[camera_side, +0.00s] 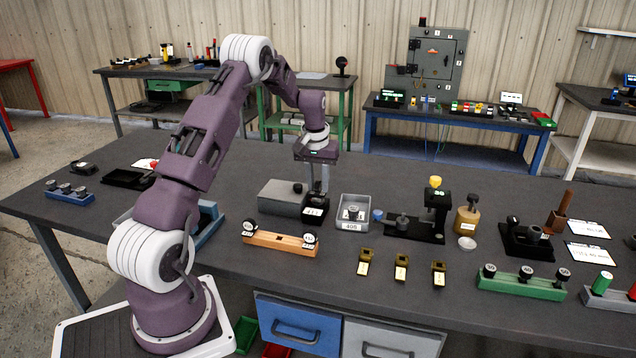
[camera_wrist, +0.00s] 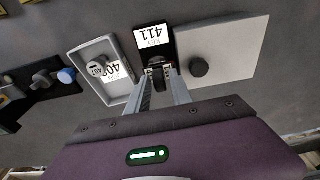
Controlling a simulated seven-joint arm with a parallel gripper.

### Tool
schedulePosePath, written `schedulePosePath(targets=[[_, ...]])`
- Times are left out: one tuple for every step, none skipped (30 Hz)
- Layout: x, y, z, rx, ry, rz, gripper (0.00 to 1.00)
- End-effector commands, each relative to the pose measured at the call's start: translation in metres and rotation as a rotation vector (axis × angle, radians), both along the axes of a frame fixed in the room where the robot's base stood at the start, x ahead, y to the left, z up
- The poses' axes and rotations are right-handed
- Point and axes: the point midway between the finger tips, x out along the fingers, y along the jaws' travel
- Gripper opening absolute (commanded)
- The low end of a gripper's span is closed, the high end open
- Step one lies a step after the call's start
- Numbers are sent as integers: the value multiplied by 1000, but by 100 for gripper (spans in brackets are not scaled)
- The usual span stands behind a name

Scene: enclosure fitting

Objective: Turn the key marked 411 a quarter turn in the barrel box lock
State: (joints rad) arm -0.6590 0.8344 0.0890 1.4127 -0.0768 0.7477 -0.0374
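A black stand (camera_side: 314,211) with a white label sits near the middle of the bench. My gripper (camera_side: 321,191) points down over this stand. In the wrist view, my fingers (camera_wrist: 161,75) are on either side of a dark key head (camera_wrist: 158,80) at the stand. I cannot tell whether they touch it. A low grey box (camera_side: 278,196) with a black knob (camera_side: 297,188) is directly left of the stand. It shows on the right in the wrist view (camera_wrist: 230,60), with its knob (camera_wrist: 199,67). The key's shaft is hidden.
A grey tray (camera_side: 340,226) labelled 406 holds another key, close right of the stand. A wooden rack (camera_side: 280,243) with keys lies in front. A black fixture (camera_side: 420,233) with a blue knob stands further right. Several small brass pieces (camera_side: 401,268) lie near the front edge.

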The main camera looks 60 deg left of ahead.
Motion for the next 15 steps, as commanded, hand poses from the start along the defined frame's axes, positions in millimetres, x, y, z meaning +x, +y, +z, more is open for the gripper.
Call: schedulePosePath(targets=[[0, 0, 0, 0, 0, 0, 38], [0, 0, 0, 0, 0, -1, 38], [0, 0, 0, 0, 0, -1, 38], [0, 0, 0, 0, 0, -1, 38], [0, 0, 0, 0, 0, -1, 38], [0, 0, 0, 0, 0, -1, 38], [0, 0, 0, 0, 0, -2, 38], [0, 0, 0, 0, 0, -2, 38], [0, 0, 0, 0, 0, -2, 38], [0, 0, 2, 0, 0, -2, 38], [0, 0, 4, 0, -1, -2, 38], [-1, -1, 10, 0, -1, -2, 38], [-1, -1, 16, 1, -2, -2, 38], [-1, -2, 22, 2, -3, -2, 38], [-2, -3, 31, 2, -3, -2, 38]])
